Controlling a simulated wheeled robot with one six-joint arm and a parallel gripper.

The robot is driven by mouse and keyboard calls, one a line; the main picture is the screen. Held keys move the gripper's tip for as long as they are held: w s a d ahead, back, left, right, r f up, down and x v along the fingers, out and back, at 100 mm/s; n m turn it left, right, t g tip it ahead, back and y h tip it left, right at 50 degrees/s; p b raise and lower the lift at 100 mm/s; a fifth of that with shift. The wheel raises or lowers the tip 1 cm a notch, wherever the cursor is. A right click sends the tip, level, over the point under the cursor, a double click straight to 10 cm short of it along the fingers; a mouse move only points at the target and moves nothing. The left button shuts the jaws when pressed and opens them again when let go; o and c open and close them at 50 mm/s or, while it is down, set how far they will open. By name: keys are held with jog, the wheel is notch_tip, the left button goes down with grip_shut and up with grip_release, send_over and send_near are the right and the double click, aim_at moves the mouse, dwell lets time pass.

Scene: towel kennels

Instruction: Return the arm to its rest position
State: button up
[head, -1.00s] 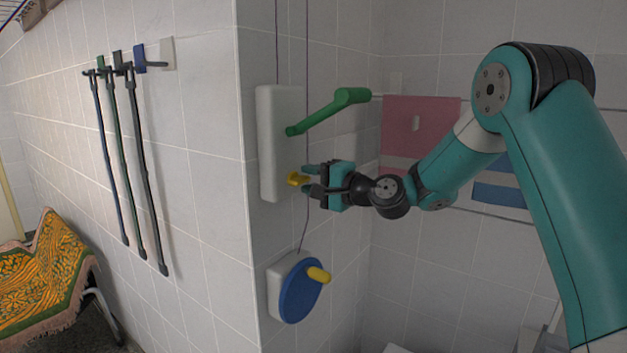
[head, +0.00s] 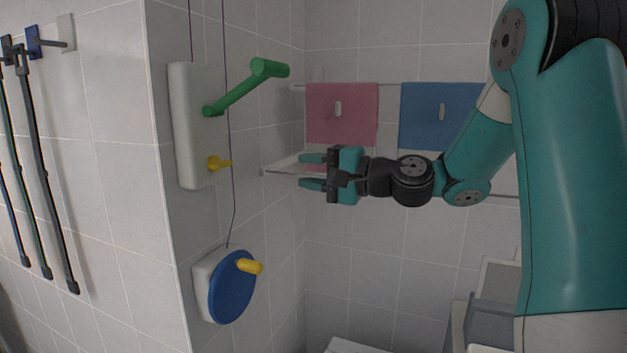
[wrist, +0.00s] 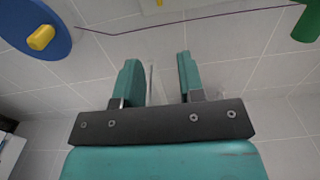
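My gripper (head: 312,171) is open and empty, with a clear gap between its two teal fingers. It points left, in front of the tiled wall and to the right of the white wall panel. It touches nothing that I can see. In the wrist view my gripper (wrist: 155,80) shows both fingers apart with only tiles and a thin rail between them. My arm reaches in from the right side of the head view.
Below is a blue disc (head: 229,290) with a yellow handle. A pink towel (head: 342,120) and a blue towel (head: 425,112) hang behind. Open air lies below the gripper.

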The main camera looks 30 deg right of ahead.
jog(key=shift+s+d, duration=0.15)
jog(key=shift+s, duration=0.05)
dwell(0.4)
jog(key=s+a+f+n+g, duration=0.4)
jog(key=s+a+n+g, duration=0.15)
jog(key=a, duration=0.25)
jog(key=s+a+f+n+g, duration=0.35)
jog(key=s+a+n, duration=0.2)
jog(key=a, duration=0.35)
jog(key=s+f+n+g+h, duration=0.2)
jog(key=s+n+h, duration=0.1)
jog(key=s, duration=0.4)
jog(key=s+f+n+g+h, duration=0.3)
jog(key=s+n, duration=0.1)
jog(key=s, duration=0.4)
jog(key=shift+d+f+g, duration=0.2)
jog(key=shift+d+g, duration=0.05)
jog(key=shift+g, duration=0.05)
